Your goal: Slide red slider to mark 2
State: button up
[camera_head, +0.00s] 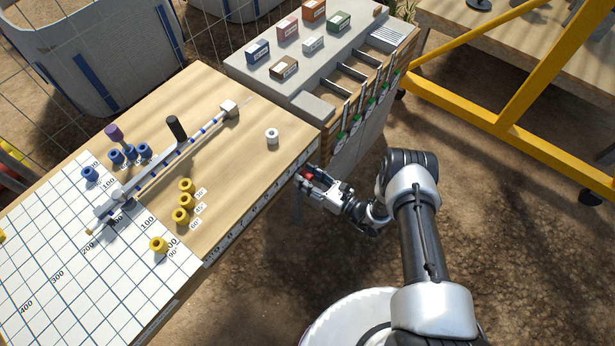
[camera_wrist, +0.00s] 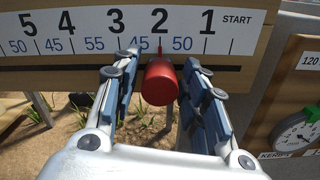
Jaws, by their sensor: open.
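The red slider (camera_wrist: 160,84) is a round red knob on a dark slot in the scale strip (camera_wrist: 82,30) on the wooden table's side. In the wrist view its thin red pointer stands directly under the number 2, in line with it as far as I can tell. My gripper (camera_wrist: 163,88) is open, with one finger on each side of the knob and a small gap visible at both sides. In the head view my gripper (camera_head: 313,180) is at the table's near right corner, with the red slider (camera_head: 307,175) partly hidden between its fingers.
A grey bench (camera_head: 330,75) with small boxes and gauges stands close beyond the gripper. A yellow frame (camera_head: 510,130) stands at right. Bare ground lies below.

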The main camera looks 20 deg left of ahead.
jog(key=shift+o, duration=0.5)
jog(key=v, duration=1.2)
